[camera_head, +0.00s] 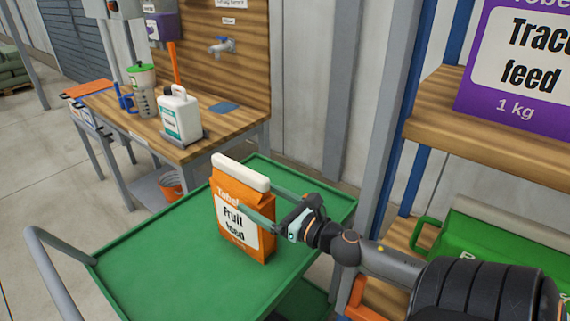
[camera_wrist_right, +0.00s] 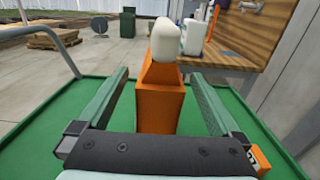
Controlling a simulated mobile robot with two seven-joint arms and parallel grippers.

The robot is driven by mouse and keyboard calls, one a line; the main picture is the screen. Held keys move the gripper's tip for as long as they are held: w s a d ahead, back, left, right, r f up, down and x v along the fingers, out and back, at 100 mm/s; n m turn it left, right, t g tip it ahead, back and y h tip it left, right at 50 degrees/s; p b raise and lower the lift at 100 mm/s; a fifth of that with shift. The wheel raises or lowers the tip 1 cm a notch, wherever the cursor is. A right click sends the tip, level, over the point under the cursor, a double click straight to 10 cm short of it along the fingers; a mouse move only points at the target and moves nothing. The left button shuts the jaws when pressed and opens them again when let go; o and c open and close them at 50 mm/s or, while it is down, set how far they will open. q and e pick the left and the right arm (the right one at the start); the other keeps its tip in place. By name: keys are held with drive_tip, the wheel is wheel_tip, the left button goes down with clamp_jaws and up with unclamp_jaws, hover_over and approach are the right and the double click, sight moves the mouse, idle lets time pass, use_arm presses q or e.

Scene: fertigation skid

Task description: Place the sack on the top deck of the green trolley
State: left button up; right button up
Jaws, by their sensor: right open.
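The sack (camera_head: 243,225) is orange with a white label reading "Fruit feed" and a pale rolled top. It stands upright on the green top deck of the trolley (camera_head: 150,262). My right gripper (camera_head: 255,198) reaches in from the right at the sack's upper part. It is open, with one finger along each side of the sack. In the right wrist view the sack (camera_wrist_right: 158,105) stands between the two fingers, with a gap on both sides. My left gripper is not in view.
A wooden bench (camera_head: 215,135) behind the trolley holds a white jug (camera_head: 180,118) and a measuring cup (camera_head: 143,95). A shelf (camera_head: 480,125) with a purple box (camera_head: 515,70) stands at right. The deck left of the sack is bare.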

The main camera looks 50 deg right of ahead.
drive_tip(key=s, duration=0.6)
drive_tip(key=shift+s+d+b, duration=0.25)
drive_tip(key=shift+s+b, duration=0.05)
drive_tip(key=shift+b, duration=0.05)
